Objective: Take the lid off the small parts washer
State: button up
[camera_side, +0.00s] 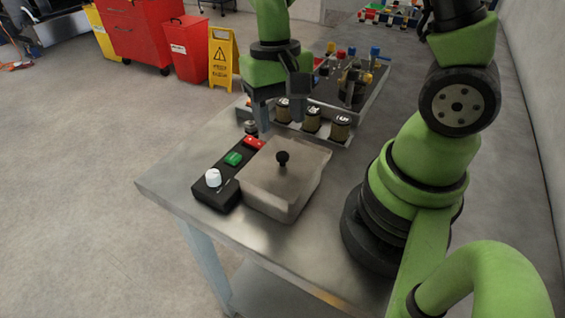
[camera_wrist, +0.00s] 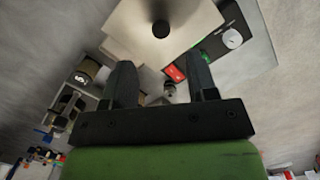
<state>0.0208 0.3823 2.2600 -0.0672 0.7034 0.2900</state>
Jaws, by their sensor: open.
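The small parts washer (camera_side: 279,196) is a grey metal box on the table, with its lid (camera_side: 265,172) on top. The lid has a round black knob (camera_side: 283,157) at its middle. In the wrist view the lid (camera_wrist: 190,22) and knob (camera_wrist: 161,29) show at the top, beyond my fingertips. My gripper (camera_side: 279,112) is open and empty. It is behind the washer in the side view, over the far part of the table, apart from the knob. In the wrist view my gripper (camera_wrist: 160,80) shows two dark fingers spread apart.
A black control box (camera_side: 224,178) with a white knob, green switch and red switch stands left of the washer. Several brass-coloured cylinders (camera_side: 312,120) stand behind it, near a tray (camera_side: 372,104) of coloured parts. The table's front (camera_side: 300,250) is clear.

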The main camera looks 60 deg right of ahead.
aim_at(283, 154)
jog(key=shift+s+a+f, duration=0.15)
jog(key=shift+f, duration=1)
jog(key=shift+s+a+f, duration=0.1)
jog(key=shift+s+f, duration=0.05)
jog(key=shift+f, duration=0.95)
jog(key=shift+s+a+f, duration=0.15)
jog(key=shift+f, duration=1)
jog(key=shift+c, duration=0.2)
grip_shut()
